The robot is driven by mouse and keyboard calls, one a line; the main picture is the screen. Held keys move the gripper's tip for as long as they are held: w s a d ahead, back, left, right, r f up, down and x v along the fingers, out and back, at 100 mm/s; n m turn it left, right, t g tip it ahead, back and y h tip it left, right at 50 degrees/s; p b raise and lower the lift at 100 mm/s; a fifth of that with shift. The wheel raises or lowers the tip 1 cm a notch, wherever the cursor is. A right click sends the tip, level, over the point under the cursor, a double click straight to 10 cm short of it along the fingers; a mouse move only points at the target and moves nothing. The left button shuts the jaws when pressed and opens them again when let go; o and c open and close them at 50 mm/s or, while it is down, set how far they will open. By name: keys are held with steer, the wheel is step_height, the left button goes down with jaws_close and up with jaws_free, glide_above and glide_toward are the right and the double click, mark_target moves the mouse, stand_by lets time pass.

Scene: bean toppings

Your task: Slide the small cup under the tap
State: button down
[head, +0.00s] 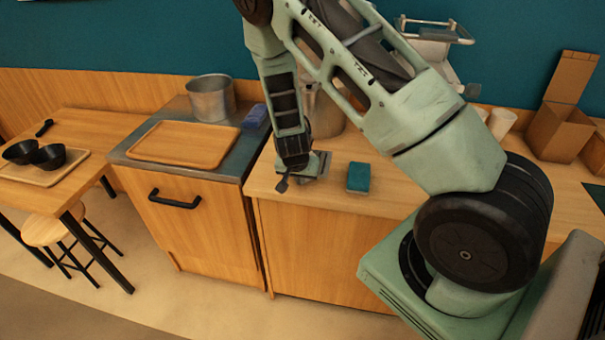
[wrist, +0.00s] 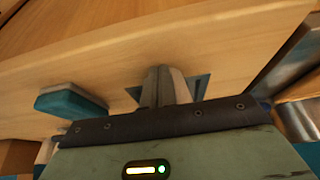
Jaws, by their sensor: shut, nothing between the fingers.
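My gripper (head: 283,185) is low over the front of the wooden counter, left of a teal sponge-like block (head: 358,177). In the wrist view the gripper fingers (wrist: 165,88) are together and empty. A metal vessel (head: 326,115) stands behind my arm and is partly hidden. A metal surface also shows at the right edge of the wrist view (wrist: 300,112). Pale cups (head: 501,122) stand at the back right, partly behind my arm. I cannot make out a tap, or tell which cup is the small one.
The teal block also shows in the wrist view (wrist: 70,104), beside the fingers. Left are a wooden tray (head: 184,160), a metal pot (head: 211,98) and a blue block (head: 255,116). Black bowls (head: 47,158) sit on the far-left table. A brown box (head: 556,130) stands at right.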

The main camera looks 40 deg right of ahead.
steer(key=shift+w+d+b, duration=0.25)
steer(key=shift+w+d, duration=0.9)
steer(key=shift+d, duration=0.25)
steer(key=shift+w+d+b, duration=0.2)
steer(key=shift+w+d, duration=0.9)
steer(key=shift+d, duration=0.3)
steer(key=shift+s+a, duration=1)
steer(key=shift+a, duration=0.2)
step_height(320, 180, up, 10)
steer(key=p, duration=0.8)
